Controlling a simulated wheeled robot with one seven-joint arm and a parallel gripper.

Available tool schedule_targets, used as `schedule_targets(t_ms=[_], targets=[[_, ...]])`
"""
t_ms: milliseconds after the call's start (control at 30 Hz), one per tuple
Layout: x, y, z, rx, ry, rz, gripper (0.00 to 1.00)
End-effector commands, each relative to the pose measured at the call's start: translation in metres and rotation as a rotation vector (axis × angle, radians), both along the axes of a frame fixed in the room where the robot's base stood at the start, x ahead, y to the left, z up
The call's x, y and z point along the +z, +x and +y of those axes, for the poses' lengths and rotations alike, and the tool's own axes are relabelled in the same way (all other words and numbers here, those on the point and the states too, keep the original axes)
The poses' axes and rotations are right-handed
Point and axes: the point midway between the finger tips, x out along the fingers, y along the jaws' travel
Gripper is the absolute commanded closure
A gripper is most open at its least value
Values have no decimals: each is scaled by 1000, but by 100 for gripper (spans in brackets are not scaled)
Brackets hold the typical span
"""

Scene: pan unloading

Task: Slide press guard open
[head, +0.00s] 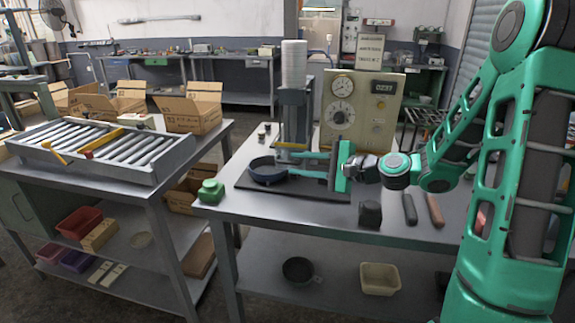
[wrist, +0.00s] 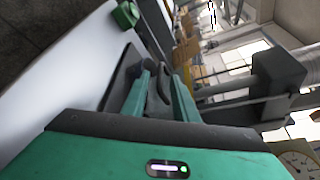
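The press stands at the back of the right table, with a pale cylinder (head: 293,66) above a dark grey head (head: 292,112). A dark round pan (head: 267,171) sits on the black base plate (head: 320,190). My gripper (head: 305,164) reaches in from the right, pointing left, just right of the pan. In the wrist view my gripper (wrist: 160,82) has its green fingers apart, with a dark handle-like piece between them. Contact is not clear.
A control box (head: 360,110) with dials stands behind my gripper. A green block (head: 211,191) is at the table's left corner. A roller rack (head: 100,148) fills the left table.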

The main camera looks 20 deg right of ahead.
Motion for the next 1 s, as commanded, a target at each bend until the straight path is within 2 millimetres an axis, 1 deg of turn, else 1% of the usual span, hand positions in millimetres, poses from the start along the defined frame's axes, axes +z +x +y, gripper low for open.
schedule_targets(t_ms=[33, 100, 300, 667, 767, 800, 1000], targets=[[-2, 6, 7, 4, 0, 1, 74], [-4, 13, 14, 5, 0, 0, 74], [-9, 26, 25, 1, -1, 1, 74], [-9, 30, 28, 0, -2, 0, 74], [-9, 30, 28, 0, -2, 0, 95], [-9, 30, 27, 0, -2, 0, 100], [-10, 29, 28, 0, -1, 2, 100]])
